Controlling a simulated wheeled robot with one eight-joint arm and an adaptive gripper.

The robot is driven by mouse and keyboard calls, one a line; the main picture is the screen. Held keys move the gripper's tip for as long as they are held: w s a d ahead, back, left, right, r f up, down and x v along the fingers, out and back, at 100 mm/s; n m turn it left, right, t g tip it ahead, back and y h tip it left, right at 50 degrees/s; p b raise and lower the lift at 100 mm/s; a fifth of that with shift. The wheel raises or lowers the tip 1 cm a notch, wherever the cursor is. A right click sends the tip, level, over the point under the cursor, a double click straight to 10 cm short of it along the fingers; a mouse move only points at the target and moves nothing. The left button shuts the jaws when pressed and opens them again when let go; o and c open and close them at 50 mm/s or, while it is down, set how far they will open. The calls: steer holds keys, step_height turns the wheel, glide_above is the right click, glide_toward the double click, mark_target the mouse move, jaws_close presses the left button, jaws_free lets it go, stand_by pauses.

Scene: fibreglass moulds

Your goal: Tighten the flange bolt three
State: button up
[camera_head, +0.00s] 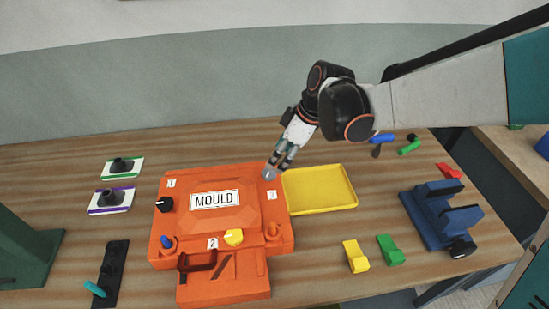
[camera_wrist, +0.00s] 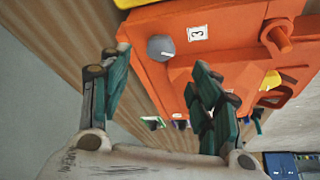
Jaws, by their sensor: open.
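The orange mould (camera_head: 222,270) lies on the wooden table with a white "MOULD" plate on top. Bolt three is a round grey knob (camera_head: 269,174) at the mould's far right corner, beside the label 3 (camera_head: 271,195). In the wrist view the grey knob (camera_wrist: 160,48) has a small white mark and sits beyond the fingertips, between their lines. My gripper (camera_head: 280,162) is open and empty, pointing down just above the grey knob. In the wrist view my gripper (camera_wrist: 158,75) has its fingers apart on either side. I cannot tell whether a fingertip touches the knob.
A black knob (camera_head: 165,204) is by label 1 and a yellow knob (camera_head: 233,237) by label 2. A yellow tray (camera_head: 320,190) stands close to the mould's right. A blue vise-like fixture (camera_head: 440,215) is at the right. Yellow (camera_head: 356,257) and green (camera_head: 390,250) blocks lie in front.

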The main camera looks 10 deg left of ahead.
mark_target(270, 171)
steer(key=b+x, duration=0.4)
steer(key=x, duration=0.3)
steer(key=shift+a+f, duration=0.1)
steer(key=shift+f, duration=0.1)
steer(key=shift+c, duration=0.4)
steer(key=c, duration=1)
